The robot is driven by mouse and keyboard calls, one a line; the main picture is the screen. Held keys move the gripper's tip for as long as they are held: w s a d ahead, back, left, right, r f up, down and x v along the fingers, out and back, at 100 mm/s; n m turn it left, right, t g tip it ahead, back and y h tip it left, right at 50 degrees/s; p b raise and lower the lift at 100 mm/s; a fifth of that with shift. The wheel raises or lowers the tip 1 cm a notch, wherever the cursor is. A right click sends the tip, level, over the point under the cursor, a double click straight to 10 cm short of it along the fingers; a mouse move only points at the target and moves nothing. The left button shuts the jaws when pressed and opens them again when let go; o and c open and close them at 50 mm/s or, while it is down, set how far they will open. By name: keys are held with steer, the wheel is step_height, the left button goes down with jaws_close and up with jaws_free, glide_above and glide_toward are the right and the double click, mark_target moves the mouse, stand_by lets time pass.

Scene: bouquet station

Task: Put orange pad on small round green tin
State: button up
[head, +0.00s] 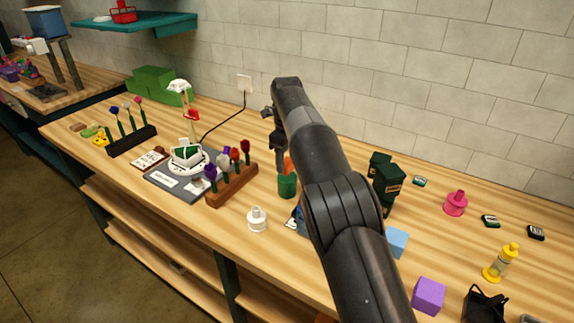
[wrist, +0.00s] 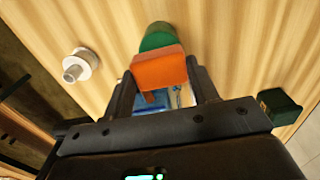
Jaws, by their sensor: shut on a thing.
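The orange pad (wrist: 160,70) is between the two fingers of my gripper (wrist: 162,78) in the wrist view, and the jaws are shut on it. The small round green tin (wrist: 157,37) shows just beyond the pad, partly covered by it. In the head view the green tin (head: 287,186) stands upright on the bench, and a bit of the orange pad (head: 288,164) shows directly above it. Whether the pad touches the tin cannot be told. My arm hides much of the gripper in the head view.
A white spool-like piece (head: 257,219) stands left of the tin, and a wooden rack with flowers (head: 232,187) is behind it. Dark green boxes (head: 387,185) stand to the right. Blue items (wrist: 180,98) lie below the gripper. Bench between these is clear.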

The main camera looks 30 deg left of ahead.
mark_target(287, 162)
steer(key=shift+f, duration=1.1)
steer(key=shift+f, duration=0.1)
steer(key=o, duration=0.9)
steer(key=shift+o, duration=0.2)
steer(key=shift+r, duration=3.85)
